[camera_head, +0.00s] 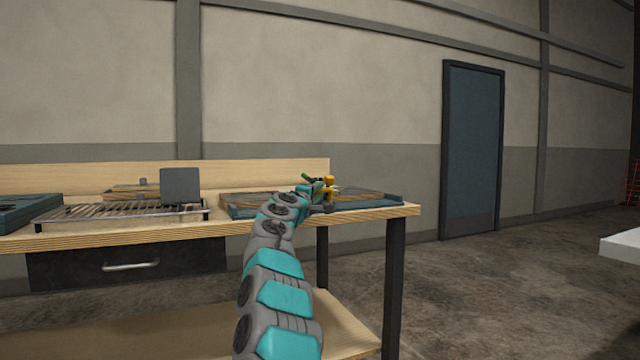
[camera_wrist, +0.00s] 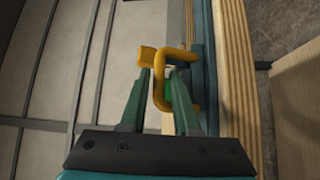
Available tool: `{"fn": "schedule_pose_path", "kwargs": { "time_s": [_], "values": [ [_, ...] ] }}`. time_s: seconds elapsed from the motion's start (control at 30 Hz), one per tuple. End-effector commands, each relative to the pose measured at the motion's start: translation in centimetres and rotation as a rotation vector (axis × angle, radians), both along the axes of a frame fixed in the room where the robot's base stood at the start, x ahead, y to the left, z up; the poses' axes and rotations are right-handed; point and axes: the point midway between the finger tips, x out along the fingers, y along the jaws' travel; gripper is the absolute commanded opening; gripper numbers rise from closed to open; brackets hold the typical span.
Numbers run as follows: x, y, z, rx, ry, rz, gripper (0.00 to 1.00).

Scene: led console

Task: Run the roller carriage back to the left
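A yellow looped handle (camera_wrist: 177,55), which looks like part of the roller carriage, stands at the bench's right part. It shows small in the head view (camera_head: 329,183), above a blue-edged tray (camera_head: 372,203). The carriage body and rollers are mostly hidden behind my arm and gripper. My gripper (camera_wrist: 163,72) has two green fingers, spread apart, with one bar of the handle between their tips. I cannot tell whether either finger touches it. In the head view my gripper (camera_head: 312,182) is just left of the handle.
A slatted metal rack (camera_head: 125,211) with an upright grey plate (camera_head: 180,186) stands left on the wooden bench (camera_head: 185,232). A dark blue case (camera_head: 25,208) lies at the far left. A low backboard (camera_head: 250,173) runs behind. Floor right of the bench is clear.

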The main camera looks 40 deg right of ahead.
Motion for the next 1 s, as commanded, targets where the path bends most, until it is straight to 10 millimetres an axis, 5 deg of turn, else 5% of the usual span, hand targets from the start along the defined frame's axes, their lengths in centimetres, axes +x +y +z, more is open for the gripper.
{"fn": "schedule_pose_path", "kwargs": {
  "time_s": [0.5, 0.8, 1.0],
  "values": [
    [0.46, -1.09, 0.11, 0.001, -0.002, -0.001, 0.3],
    [0.49, -1.07, 0.11, 0.001, -0.002, -0.001, 0.0],
    [0.49, -1.07, 0.08, 0.001, -0.002, -0.001, 0.0]
  ]
}}
